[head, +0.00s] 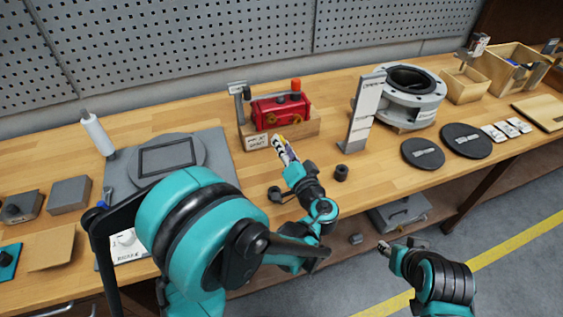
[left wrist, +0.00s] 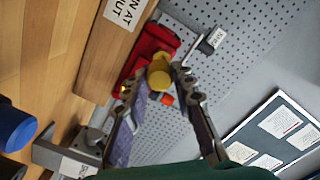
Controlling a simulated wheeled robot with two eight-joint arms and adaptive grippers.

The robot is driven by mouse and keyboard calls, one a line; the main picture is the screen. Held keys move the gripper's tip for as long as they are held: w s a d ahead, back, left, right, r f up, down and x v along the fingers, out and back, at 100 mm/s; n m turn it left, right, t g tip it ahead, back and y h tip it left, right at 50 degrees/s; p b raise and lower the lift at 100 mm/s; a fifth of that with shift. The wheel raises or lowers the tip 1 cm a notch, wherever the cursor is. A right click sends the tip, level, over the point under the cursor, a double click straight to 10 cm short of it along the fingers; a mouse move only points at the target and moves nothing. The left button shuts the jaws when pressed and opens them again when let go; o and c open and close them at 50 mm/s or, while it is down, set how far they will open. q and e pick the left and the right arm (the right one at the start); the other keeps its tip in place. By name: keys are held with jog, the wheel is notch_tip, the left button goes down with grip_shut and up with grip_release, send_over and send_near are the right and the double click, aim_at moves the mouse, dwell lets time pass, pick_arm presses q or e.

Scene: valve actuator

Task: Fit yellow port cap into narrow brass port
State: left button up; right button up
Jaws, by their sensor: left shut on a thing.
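The yellow port cap (left wrist: 160,72) is between the fingertips of my left gripper (left wrist: 162,84), which is shut on it. In the head view my left gripper (head: 281,145) is just in front of the red valve actuator (head: 280,108), which sits on a wooden stand (head: 310,127). Brass fittings (head: 268,119) show on the actuator's front. In the left wrist view the red body (left wrist: 150,44) lies behind the cap, with a brass fitting (left wrist: 124,90) near its lower end. The contact between cap and port cannot be made out. My right gripper (head: 384,247) is away at lower right, its jaws too small to read.
A labelled upright plate (head: 362,110) and a grey flanged housing (head: 408,98) stand right of the actuator. A small dark ring (head: 341,173) lies on the bench near my left gripper. A grey plate with a round disc (head: 165,158) lies to the left.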

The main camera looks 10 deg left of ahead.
aim_at(280, 136)
pick_arm(q)
jog(key=shift+d+r+t, duration=0.25)
jog(key=shift+d+t, duration=0.05)
jog(key=shift+d, duration=0.1)
jog(key=shift+s, duration=0.15)
jog(key=shift+b+x, duration=0.3)
jog(key=shift+x, duration=2.6)
jog(key=shift+b+x, duration=0.35)
jog(key=shift+x, duration=0.8)
jog(key=o, duration=0.9)
